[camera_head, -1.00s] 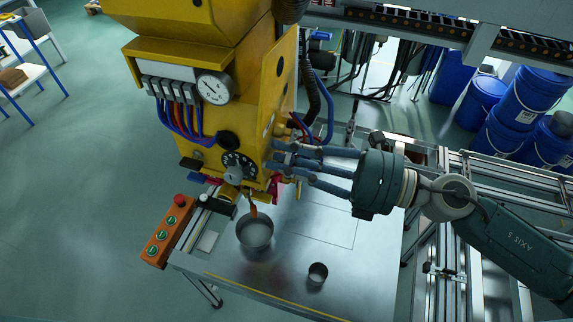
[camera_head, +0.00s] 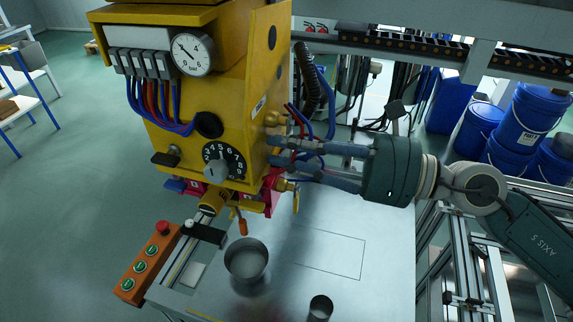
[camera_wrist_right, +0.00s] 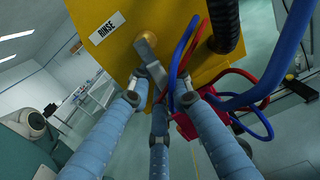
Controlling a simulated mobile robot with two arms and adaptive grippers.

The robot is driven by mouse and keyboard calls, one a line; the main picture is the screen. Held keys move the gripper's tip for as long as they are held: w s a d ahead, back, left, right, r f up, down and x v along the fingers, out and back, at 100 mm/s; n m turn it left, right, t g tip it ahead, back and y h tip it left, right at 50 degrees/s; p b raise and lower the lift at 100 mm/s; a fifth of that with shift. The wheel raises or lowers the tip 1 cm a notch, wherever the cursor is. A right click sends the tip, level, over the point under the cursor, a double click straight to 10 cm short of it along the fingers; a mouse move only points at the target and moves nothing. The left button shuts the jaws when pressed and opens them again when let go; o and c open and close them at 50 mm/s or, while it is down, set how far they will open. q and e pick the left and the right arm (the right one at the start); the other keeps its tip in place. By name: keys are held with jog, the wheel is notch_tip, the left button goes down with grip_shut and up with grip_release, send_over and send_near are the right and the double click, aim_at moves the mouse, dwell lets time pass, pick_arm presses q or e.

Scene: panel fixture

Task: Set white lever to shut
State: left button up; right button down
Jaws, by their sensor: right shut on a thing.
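The white lever (camera_wrist_right: 147,50) shows in the right wrist view as a pale, light-grey bar on the yellow side panel, beside a label reading RINSE (camera_wrist_right: 107,27). Its lower end reaches in among the blue fingers of my right gripper (camera_wrist_right: 160,100), which is shut on it. The fingertips partly hide the lever's grip. In the head view my right gripper (camera_head: 274,150) reaches in from the right to the side of the yellow machine (camera_head: 215,95). There the lever is mostly hidden and small. My left gripper is not in view.
Red and blue hoses (camera_wrist_right: 262,85) hang close to the fingers. A metal pot (camera_head: 247,262) and a small cup (camera_head: 320,308) stand on the steel table (camera_head: 385,270) below. A button box (camera_head: 145,265) is at left. Blue buckets (camera_head: 530,105) stand behind my right arm.

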jog(key=shift+w+f+n+b, duration=0.1)
jog(key=shift+w+n+b, duration=0.1)
jog(key=shift+n+b, duration=0.4)
jog(key=c, duration=1.5)
grip_release()
jog(key=shift+c, duration=0.2)
jog(key=shift+d, duration=0.1)
jog(key=v, duration=1.2)
